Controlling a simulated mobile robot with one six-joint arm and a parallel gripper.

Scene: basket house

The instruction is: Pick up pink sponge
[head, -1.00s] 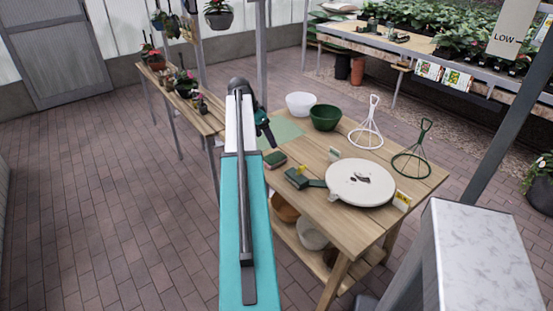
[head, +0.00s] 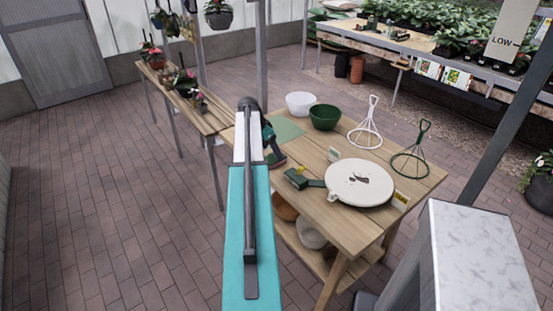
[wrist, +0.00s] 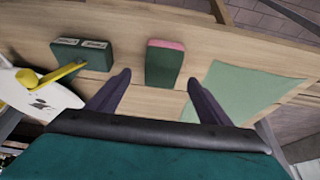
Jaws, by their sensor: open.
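The pink sponge (wrist: 165,44) lies on the wooden table; in the wrist view it is a block with a dark green upper face and a pink edge. My gripper (wrist: 159,76) is open, with its two dark fingers on either side of the sponge's near end in that view, and nothing held. Whether the fingers are down at the sponge's height cannot be told. In the head view my gripper (head: 273,147) is over the table's left part, and only a pinkish bit of the sponge (head: 278,161) shows beneath it.
A dark green block (head: 296,179) with a yellow piece lies right of the sponge, beside a round white disc (head: 358,183). A light green mat (wrist: 245,88) lies on the sponge's other side. White (head: 300,103) and green (head: 325,117) bowls and two wire stands are farther back.

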